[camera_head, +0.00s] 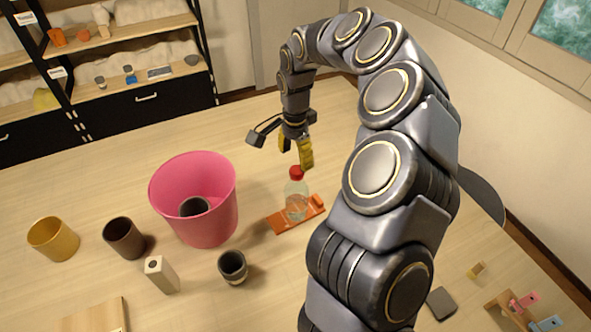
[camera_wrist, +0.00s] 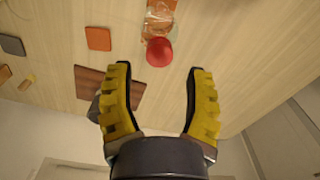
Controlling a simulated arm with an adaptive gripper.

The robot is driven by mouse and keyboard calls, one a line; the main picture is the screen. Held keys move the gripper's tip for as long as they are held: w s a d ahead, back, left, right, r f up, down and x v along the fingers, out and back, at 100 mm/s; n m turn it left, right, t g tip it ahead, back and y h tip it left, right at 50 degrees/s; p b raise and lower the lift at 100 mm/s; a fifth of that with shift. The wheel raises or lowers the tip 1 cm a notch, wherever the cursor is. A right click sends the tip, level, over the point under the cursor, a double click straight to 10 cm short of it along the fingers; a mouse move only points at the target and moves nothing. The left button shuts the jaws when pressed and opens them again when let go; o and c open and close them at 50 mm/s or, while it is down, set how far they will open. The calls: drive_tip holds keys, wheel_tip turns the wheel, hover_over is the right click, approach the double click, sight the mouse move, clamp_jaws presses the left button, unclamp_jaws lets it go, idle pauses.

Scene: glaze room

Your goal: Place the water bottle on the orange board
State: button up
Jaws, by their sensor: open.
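The clear water bottle (camera_head: 296,197) with a red cap stands upright on the orange board (camera_head: 279,223) in the head view. In the wrist view the red cap (camera_wrist: 159,52) points toward me, and part of the orange board (camera_wrist: 160,6) shows behind the clear bottle. My gripper (camera_head: 296,152) is just above the bottle, pointing down. Its yellow fingers are spread and nothing is between them. In the wrist view my gripper (camera_wrist: 159,75) is open, with the cap beyond the gap between the fingertips and apart from both fingers.
A pink bin (camera_head: 212,225) with a dark cup inside stands left of the board. A yellow cup (camera_head: 53,239), a brown cup (camera_head: 124,238), a beige block (camera_head: 161,275) and a dark cup (camera_head: 233,267) stand around it. Shelves (camera_head: 130,82) stand at the back left.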

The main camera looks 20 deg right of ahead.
wheel_tip(320, 180, up, 4)
drive_tip(key=shift+r, duration=0.15)
drive_tip(key=s+a+r+n, duration=0.7)
drive_tip(key=s+a+n, duration=0.1)
drive_tip(key=s+a, duration=0.1)
drive_tip(key=s+a+f+n+g, duration=0.1)
drive_tip(key=s+n, duration=0.6)
drive_tip(key=s, duration=1.4)
drive_tip(key=shift+s+a+f+g, duration=0.2)
drive_tip(key=shift+a+f+g, duration=0.25)
drive_tip(key=shift+a, duration=0.15)
